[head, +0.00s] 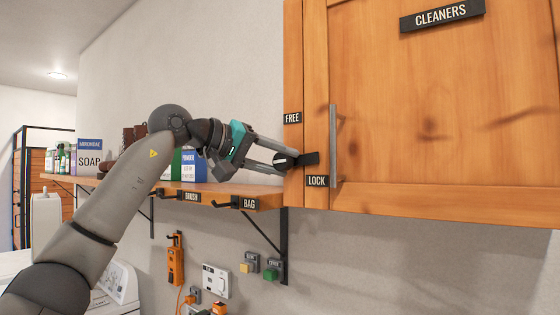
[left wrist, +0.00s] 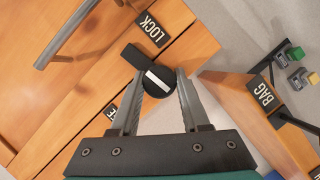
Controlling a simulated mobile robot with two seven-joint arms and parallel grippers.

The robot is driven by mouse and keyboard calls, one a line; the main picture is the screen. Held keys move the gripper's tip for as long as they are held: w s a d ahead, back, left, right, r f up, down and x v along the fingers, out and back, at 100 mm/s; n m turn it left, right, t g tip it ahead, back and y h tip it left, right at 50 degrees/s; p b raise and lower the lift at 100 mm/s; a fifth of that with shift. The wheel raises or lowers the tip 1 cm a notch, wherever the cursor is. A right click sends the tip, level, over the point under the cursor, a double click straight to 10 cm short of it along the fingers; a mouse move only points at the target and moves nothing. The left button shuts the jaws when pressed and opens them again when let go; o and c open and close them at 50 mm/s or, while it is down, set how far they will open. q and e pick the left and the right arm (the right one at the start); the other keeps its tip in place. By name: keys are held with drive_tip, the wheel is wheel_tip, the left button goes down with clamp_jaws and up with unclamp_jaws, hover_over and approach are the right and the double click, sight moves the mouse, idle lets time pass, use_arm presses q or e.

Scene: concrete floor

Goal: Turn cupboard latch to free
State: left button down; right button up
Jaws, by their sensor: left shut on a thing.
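The cupboard latch (head: 309,158) is a black bar on a round knob at the left edge of the wooden cupboard door (head: 440,110). Its bar lies roughly level, pointing right across the door edge. In the left wrist view the latch knob (left wrist: 158,84) shows a white stripe. The FREE label (head: 292,118) is above the latch and the LOCK label (head: 317,181) below it. My left gripper (head: 287,158) is shut on the latch knob, a finger on each side, also in the left wrist view (left wrist: 158,78). My right gripper is not in view.
A vertical metal door handle (head: 333,145) stands just right of the latch. A wooden shelf (head: 262,193) with boxes and hooks is left of and below the cupboard. An orange tool (head: 175,262) and sockets are on the wall underneath.

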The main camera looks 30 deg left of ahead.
use_arm(q)
drive_tip(key=n+h, duration=0.1)
drive_tip(key=n, duration=0.1)
drive_tip(key=shift+a+f+n+t, duration=0.1)
drive_tip(key=shift+n+t, duration=0.3)
drive_tip(key=n+t+h+b, duration=0.1)
drive_tip(key=n, duration=0.2)
drive_tip(key=shift+f+b, duration=0.1)
drive_tip(key=shift+b, duration=0.25)
drive_tip(key=n+t+b, duration=0.1)
drive_tip(key=n, duration=0.1)
drive_tip(key=n+b, duration=0.1)
drive_tip(key=n, duration=0.1)
drive_tip(key=shift+f+t+h, duration=0.1)
drive_tip(key=shift+t+h, duration=0.2)
drive_tip(key=shift+t, duration=0.1)
drive_tip(key=n+t+b, duration=0.1)
drive_tip(key=n, duration=0.2)
drive_tip(key=n+t+y, duration=0.1)
drive_tip(key=n, duration=0.2)
drive_tip(key=shift+b, duration=0.35)
drive_tip(key=shift+c, duration=1.9)
unclamp_jaws()
drive_tip(key=shift+s, duration=0.1)
